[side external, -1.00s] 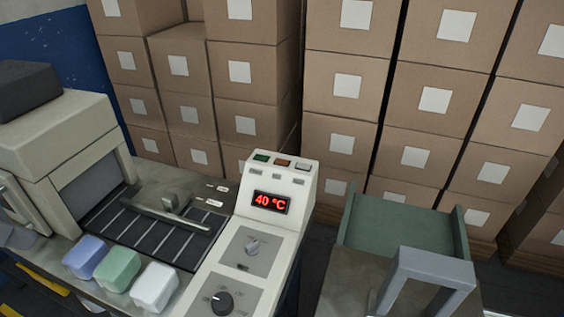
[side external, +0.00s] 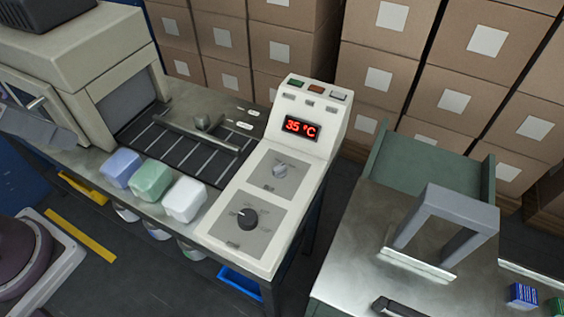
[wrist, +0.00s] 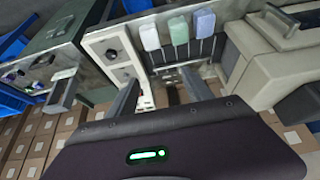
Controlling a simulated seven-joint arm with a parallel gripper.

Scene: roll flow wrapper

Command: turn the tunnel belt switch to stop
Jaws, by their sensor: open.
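The control panel (side external: 232,248) has a small light grey knob (side external: 280,171) and a larger black knob (side external: 246,217), each on a grey plate. Their labels are too small to read, so I cannot tell which is the belt switch. The sloped top shows a red display (side external: 300,127) reading 35 °C. The tunnel (side external: 128,100) stands to the left, with a dark slatted belt (side external: 165,152) before it. In the wrist view the black knob (wrist: 112,54) is beyond the left fingertip. My gripper (wrist: 160,76) is open and empty, apart from the knobs. I cannot make it out in the side view.
Lilac (side external: 121,168), green (side external: 151,181) and white (side external: 184,200) blocks sit along the belt's front edge. A grey arch-shaped handle (side external: 447,222) stands on the metal table at right. Stacked cartons (side external: 390,60) fill the back. Space directly above the panel looks clear.

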